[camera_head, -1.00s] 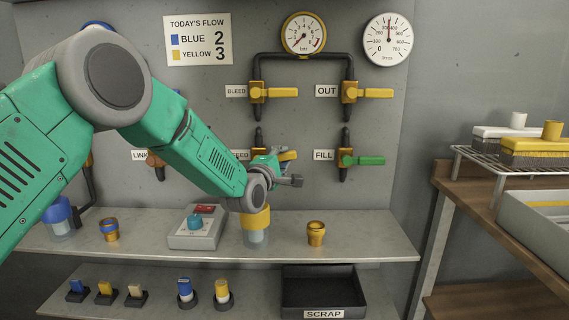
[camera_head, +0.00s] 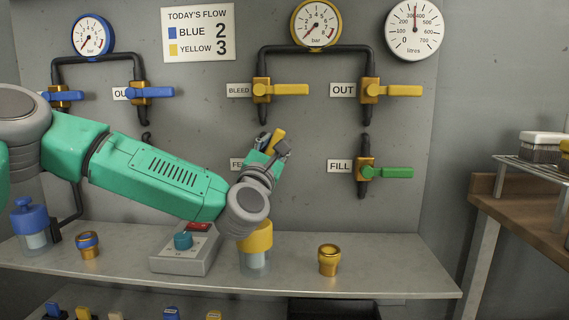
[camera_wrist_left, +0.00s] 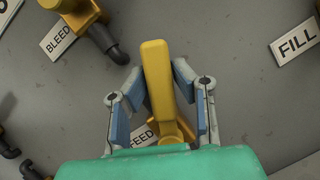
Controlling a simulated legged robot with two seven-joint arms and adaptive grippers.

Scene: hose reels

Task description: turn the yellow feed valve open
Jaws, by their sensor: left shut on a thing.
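The yellow feed valve handle (camera_head: 277,141) sticks up and slightly right from behind my left gripper (camera_head: 268,153). In the left wrist view the handle (camera_wrist_left: 157,75) stands between the two blue-padded fingers of the gripper (camera_wrist_left: 158,88), which is shut on it. The valve body (camera_wrist_left: 172,133) shows partly at the handle's lower end. In the head view the gripper hides the valve body and part of the FEED label (camera_head: 237,164). My right gripper is not in view.
The yellow BLEED valve (camera_head: 285,90) is above, and the green FILL valve (camera_head: 390,172) is to the right. On the shelf (camera_head: 390,265) below stand a yellow-capped jar (camera_head: 255,240), a brass fitting (camera_head: 328,260) and a control box (camera_head: 185,250).

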